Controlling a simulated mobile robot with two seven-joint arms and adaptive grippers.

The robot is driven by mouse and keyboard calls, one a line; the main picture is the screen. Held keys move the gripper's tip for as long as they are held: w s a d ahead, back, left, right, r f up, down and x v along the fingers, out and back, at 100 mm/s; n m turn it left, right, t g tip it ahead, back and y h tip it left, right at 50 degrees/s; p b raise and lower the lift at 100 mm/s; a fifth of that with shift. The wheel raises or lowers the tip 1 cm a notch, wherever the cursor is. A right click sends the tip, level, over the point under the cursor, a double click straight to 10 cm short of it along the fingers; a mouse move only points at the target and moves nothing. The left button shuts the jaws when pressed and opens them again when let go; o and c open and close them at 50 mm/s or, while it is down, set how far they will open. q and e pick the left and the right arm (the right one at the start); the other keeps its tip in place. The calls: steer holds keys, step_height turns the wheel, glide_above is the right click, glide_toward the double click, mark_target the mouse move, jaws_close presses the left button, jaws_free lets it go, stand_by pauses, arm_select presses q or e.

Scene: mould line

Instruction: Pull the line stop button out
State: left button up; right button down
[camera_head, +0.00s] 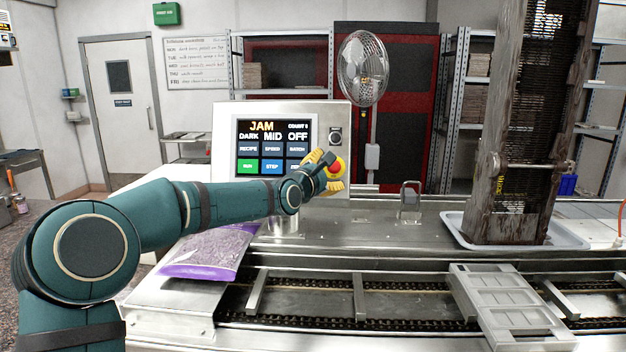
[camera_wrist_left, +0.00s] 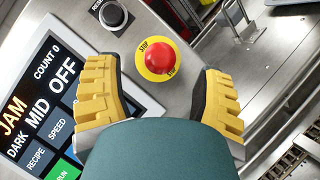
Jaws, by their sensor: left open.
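The line stop button (camera_head: 337,166) is a red mushroom head on a yellow disc at the right side of the control panel (camera_head: 226,130). In the left wrist view the red button (camera_wrist_left: 160,60) sits between and beyond the two yellow fingers. My left gripper (camera_head: 328,172) is in front of the panel, its fingers on either side of the button. In the wrist view the left gripper (camera_wrist_left: 157,85) is open and empty, with a gap on both sides of the red head. I cannot tell how deep the fingers reach around it. My right gripper is not in view.
A black reset knob (camera_wrist_left: 112,14) is just above the button, and the touchscreen (camera_head: 273,147) reads JAM. A purple-edged bag (camera_head: 208,252) lies below my left arm. A metal latch piece (camera_head: 410,200) stands right of the panel, and the conveyor with a grey mould (camera_head: 508,308) runs in front.

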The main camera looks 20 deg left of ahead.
arm_select(q)
steer(key=s+a, duration=0.1)
steer(key=s, duration=0.7)
steer(key=shift+a, duration=0.15)
steer(key=shift+r, duration=0.1)
